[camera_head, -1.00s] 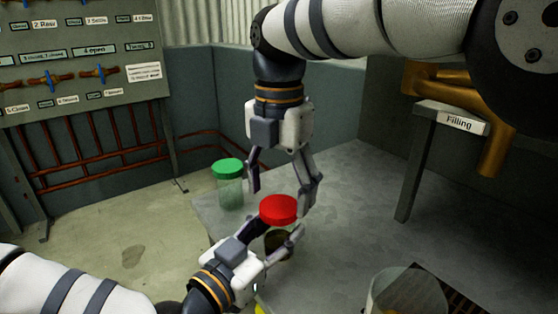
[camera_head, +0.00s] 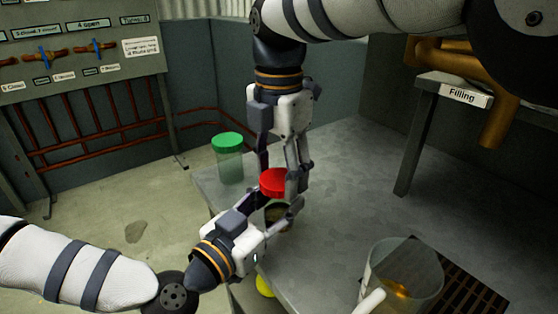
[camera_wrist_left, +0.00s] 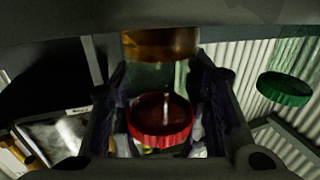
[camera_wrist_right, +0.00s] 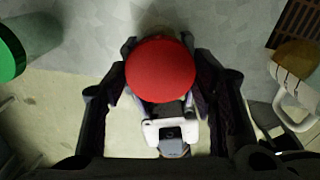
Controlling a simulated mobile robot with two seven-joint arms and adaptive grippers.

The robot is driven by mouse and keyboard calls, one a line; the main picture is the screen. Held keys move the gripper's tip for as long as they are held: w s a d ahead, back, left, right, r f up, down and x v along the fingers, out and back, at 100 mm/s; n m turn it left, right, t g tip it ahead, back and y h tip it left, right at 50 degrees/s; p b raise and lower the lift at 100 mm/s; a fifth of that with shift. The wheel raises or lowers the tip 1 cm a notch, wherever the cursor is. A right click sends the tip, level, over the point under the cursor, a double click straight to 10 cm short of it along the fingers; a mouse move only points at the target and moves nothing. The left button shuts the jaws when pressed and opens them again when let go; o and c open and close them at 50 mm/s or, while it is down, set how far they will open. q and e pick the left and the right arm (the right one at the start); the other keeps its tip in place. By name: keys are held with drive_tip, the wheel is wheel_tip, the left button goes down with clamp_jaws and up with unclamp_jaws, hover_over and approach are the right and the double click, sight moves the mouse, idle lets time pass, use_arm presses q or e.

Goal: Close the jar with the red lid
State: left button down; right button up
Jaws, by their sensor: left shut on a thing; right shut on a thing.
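The red lid (camera_head: 274,183) sits at the top of the jar (camera_head: 277,214), which holds dark amber contents. Whether it is fully seated I cannot tell. My right gripper (camera_head: 277,180) comes down from above and is shut on the lid's sides. In the right wrist view the round lid (camera_wrist_right: 160,69) lies between the fingers. My left gripper (camera_head: 280,212) reaches in from the left and is shut on the jar below the lid. In the left wrist view the jar (camera_wrist_left: 150,76) is between the fingers, with the red lid (camera_wrist_left: 160,118) at its lower end.
A jar with a green lid (camera_head: 228,142) stands at the table's far left corner. A clear container with amber liquid (camera_head: 402,275) stands near a dark grate (camera_head: 465,290) at front right. A "Filling" stand (camera_head: 452,88) is behind right. The table's middle (camera_head: 345,200) is clear.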

drive_tip(key=m, duration=0.7)
drive_tip(key=shift+m, duration=0.3)
drive_tip(key=m, duration=0.7)
drive_tip(key=shift+m, duration=0.4)
drive_tip(key=m, duration=0.3)
drive_tip(key=shift+m, duration=0.4)
drive_tip(key=m, duration=1.1)
drive_tip(key=shift+f, duration=0.1)
drive_tip(key=m, duration=1.1)
drive_tip(key=o, duration=1.4)
drive_tip(key=shift+c, duration=0.2)
wheel_tip(320, 180, up, 8)
drive_tip(key=shift+f, duration=0.25)
